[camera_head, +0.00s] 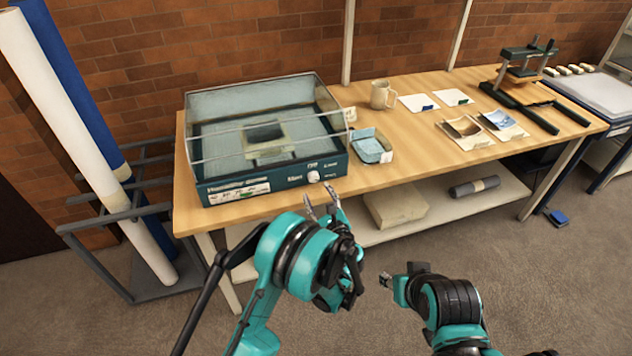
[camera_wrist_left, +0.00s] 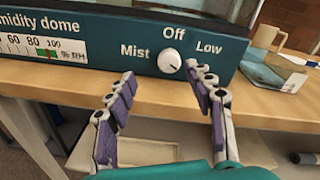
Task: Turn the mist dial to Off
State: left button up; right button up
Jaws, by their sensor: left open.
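The white mist dial (camera_wrist_left: 170,61) sits on the dark teal front panel of the humidity dome (camera_wrist_left: 100,30). Labels around it read Mist at left, Off above and Low at right. A small dark mark shows on its face, but I cannot tell surely which label it indicates. In the head view the dial (camera_head: 313,177) is at the panel's right end. My left gripper (camera_head: 319,202) is open and empty, just in front of and below the dial. In the wrist view its fingers (camera_wrist_left: 168,90) are spread either side below the dial, apart from it. My right gripper (camera_head: 385,281) is low, away from the table.
The dome stands on a wooden table (camera_head: 410,150) under a clear cover. A blue tray (camera_head: 371,146) and a mug (camera_head: 380,94) stand to its right. Cards and a press (camera_head: 530,75) are farther right. A lower shelf (camera_head: 440,207) holds a pale box (camera_head: 396,208).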

aim_at(315, 179)
pick_arm(q)
jog(key=shift+w+d+f+m+t, duration=0.2)
jog(key=shift+d+f+m+t, duration=0.2)
jog(key=shift+d+f+m, duration=0.3)
jog(key=b+x, duration=0.2)
jog(key=x, duration=0.4)
jog(key=shift+w+a, duration=0.15)
jog(key=shift+w, duration=0.35)
jog(key=shift+r, duration=0.1)
jog(key=c, duration=1.2)
